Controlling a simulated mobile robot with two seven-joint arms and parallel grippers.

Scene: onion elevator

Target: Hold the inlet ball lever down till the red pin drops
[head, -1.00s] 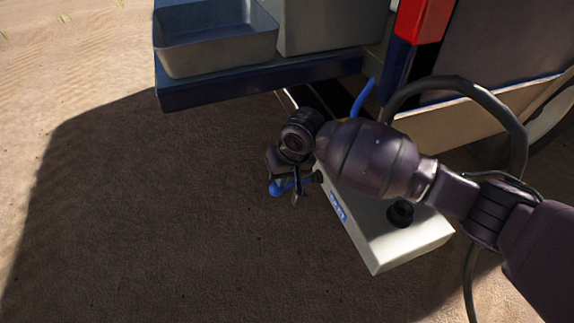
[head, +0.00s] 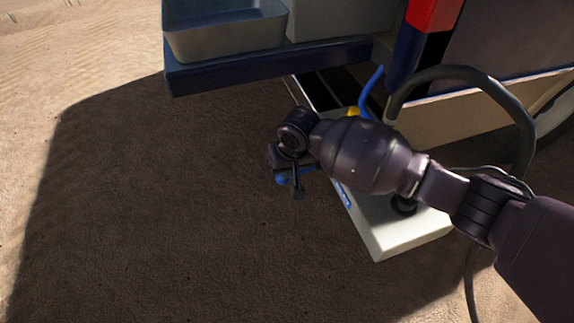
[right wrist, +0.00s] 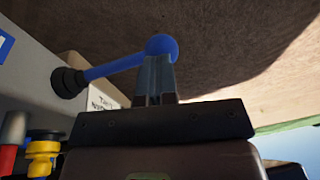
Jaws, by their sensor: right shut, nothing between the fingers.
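The inlet lever is a blue rod ending in a blue ball (right wrist: 162,46); in the head view the ball (head: 281,180) sticks out left of the white box (head: 385,240). In the right wrist view the rod leaves a black boot (right wrist: 67,82) on the box's face. My right gripper (right wrist: 158,75) is shut and empty, its fingertips at the ball and seemingly touching it. In the head view my right gripper (head: 297,185) points down beside the ball. My left gripper is not seen.
A yellow knob (right wrist: 43,148) is beside the red cylinder. A metal tray (head: 225,45) on a dark blue ledge (head: 270,68) overhangs behind. A blue handle (head: 372,88) and a dark hose (head: 505,95) stand near my right arm. Bare ground left of the box is clear.

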